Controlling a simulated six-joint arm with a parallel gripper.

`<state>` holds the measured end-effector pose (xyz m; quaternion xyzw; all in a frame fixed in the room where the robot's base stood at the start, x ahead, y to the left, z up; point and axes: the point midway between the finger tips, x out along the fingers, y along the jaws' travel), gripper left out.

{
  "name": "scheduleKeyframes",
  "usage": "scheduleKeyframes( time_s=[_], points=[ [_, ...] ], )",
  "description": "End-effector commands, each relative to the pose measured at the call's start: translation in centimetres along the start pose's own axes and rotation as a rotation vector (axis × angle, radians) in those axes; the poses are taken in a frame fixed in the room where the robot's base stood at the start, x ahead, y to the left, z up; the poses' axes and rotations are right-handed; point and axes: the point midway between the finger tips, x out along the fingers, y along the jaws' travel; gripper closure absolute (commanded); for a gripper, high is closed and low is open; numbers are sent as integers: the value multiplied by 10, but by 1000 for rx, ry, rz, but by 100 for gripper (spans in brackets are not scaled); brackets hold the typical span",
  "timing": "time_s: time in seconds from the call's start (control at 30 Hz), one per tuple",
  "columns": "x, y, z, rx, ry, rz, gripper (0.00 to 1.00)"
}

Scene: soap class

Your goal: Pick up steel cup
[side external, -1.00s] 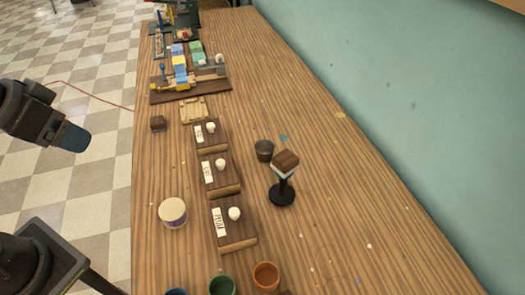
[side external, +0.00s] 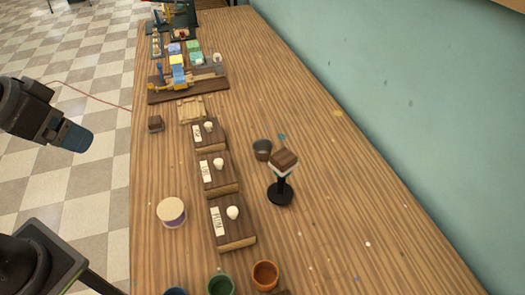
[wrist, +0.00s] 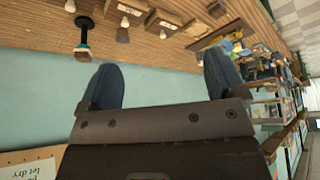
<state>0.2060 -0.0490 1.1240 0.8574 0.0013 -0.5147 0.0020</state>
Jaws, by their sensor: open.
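The steel cup (side external: 262,150) is a small dark grey cup. It stands upright on the wooden table, just behind a black stand that holds a brown-and-white block. In the wrist view, a small dark cup shape (wrist: 122,34) beside the stand appears to be the same cup. My gripper (side external: 76,137) is off the table's left side in the side view, well apart from the cup. In the wrist view my gripper (wrist: 160,72) has its two blue-grey fingers wide apart, with nothing between them.
The black stand (side external: 280,193) is close to the cup. Several dark wooden boards with white knobs (side external: 232,222) line the table's middle. A round pale tin (side external: 171,211), a green cup (side external: 221,285) and an orange cup (side external: 265,274) stand nearer. The table's right side is mostly clear.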

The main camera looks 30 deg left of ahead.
Motion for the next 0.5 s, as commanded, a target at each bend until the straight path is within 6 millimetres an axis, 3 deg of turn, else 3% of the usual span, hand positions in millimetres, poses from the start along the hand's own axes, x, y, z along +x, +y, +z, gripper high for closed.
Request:
scheduleKeyframes(
  time_s=[0.13,0.27,0.5],
  points=[
    [2,6,-28,-23,-27,1,11],
    [11,18,-70,-68,-66,-3,11],
    [54,56,-144,-157,-129,-26,11]
  ],
)
